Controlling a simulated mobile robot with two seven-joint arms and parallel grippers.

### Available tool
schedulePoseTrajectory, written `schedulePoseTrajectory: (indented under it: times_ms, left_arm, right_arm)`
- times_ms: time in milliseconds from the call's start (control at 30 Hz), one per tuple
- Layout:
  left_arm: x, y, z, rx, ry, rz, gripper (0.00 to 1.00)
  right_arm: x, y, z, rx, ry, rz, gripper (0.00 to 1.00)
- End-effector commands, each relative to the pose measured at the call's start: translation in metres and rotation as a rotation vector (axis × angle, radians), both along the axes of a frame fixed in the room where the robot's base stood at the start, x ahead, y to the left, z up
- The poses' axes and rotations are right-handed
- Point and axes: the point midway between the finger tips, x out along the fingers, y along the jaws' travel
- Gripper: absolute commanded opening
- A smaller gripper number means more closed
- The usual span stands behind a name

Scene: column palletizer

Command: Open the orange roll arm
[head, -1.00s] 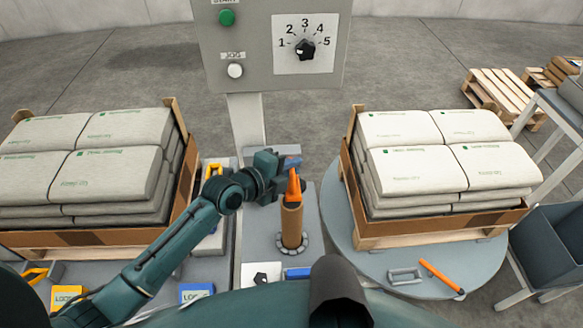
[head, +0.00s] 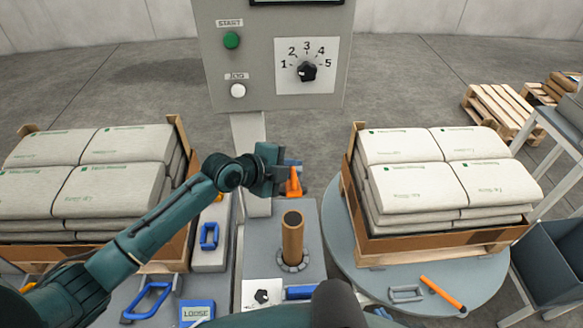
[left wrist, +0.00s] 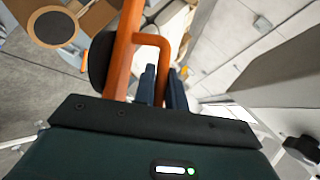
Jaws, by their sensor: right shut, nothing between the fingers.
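The orange roll arm (head: 294,184) stands behind and above the upright brown roll core (head: 292,238), clear of the core's top in the head view. My left gripper (head: 278,172) is at the roll arm. In the left wrist view the orange arm (left wrist: 124,50) runs down from the top, and its looped handle reaches between the dark fingers (left wrist: 163,88), which sit close on it. The core's round top (left wrist: 53,28) shows at upper left there. The exact finger contact is partly hidden. My right gripper is not in view.
A control panel (head: 270,60) rises behind the roll. Pallets of sacks stand left (head: 85,170) and right, the right one on a round turntable (head: 350,265). An orange-handled tool (head: 442,293) lies on the turntable. Blue handles (head: 150,300) are at lower left.

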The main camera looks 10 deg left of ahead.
Motion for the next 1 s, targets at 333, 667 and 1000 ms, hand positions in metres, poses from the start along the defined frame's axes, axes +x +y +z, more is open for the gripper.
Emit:
schedulePoseTrajectory:
  times_ms: [333, 667, 1000]
  left_arm:
    - [0.000, 0.000, 0.000, -0.001, -0.002, -0.001, 0.34]
    - [-0.008, 0.009, 0.007, 0.000, -0.004, 0.000, 0.34]
    - [-0.055, 0.051, 0.042, 0.006, -0.003, -0.002, 0.34]
  right_arm:
    - [0.000, 0.000, 0.000, 0.000, 0.000, 0.000, 0.00]
    - [0.000, 0.000, -0.002, -0.001, 0.001, -0.001, 0.00]
    - [0.002, 0.000, -0.005, 0.006, -0.012, -0.004, 0.00]
